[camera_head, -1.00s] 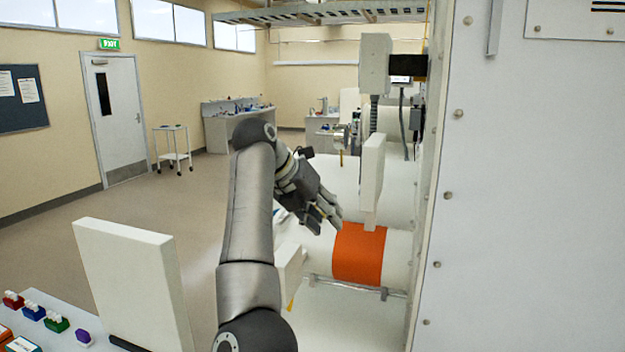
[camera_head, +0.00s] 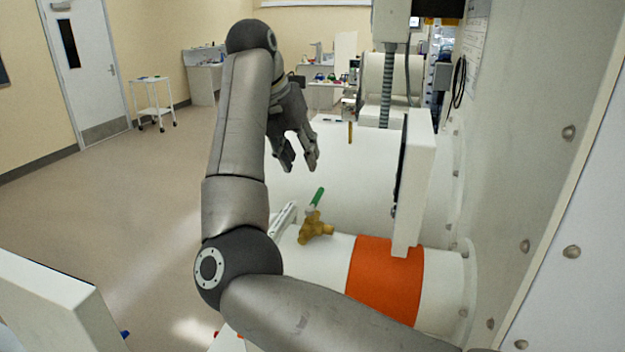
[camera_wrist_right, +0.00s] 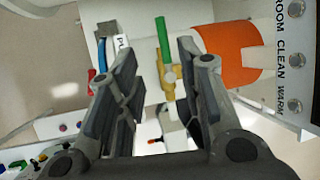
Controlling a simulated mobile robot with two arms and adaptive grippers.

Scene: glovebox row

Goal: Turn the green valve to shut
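The green valve has a green lever (camera_head: 317,197) on a brass body (camera_head: 316,228), beside the white cylinder with an orange band (camera_head: 385,280) in the head view. The lever points up and away from the body. In the right wrist view the green lever (camera_wrist_right: 163,42) and brass body (camera_wrist_right: 181,85) show beyond and between my fingers. My right gripper (camera_head: 299,168) is open and empty, above and beyond the valve in the head view, apart from it. It also shows in the right wrist view (camera_wrist_right: 160,70), fingers spread. My left gripper is not in view.
A white upright panel (camera_head: 414,185) stands right of the valve, near the riveted wall (camera_head: 530,150). Blue (camera_wrist_right: 92,75) and red (camera_wrist_right: 91,88) parts lie left of the valve in the wrist view, by a partly hidden label. A trolley (camera_head: 153,103) stands on the open floor.

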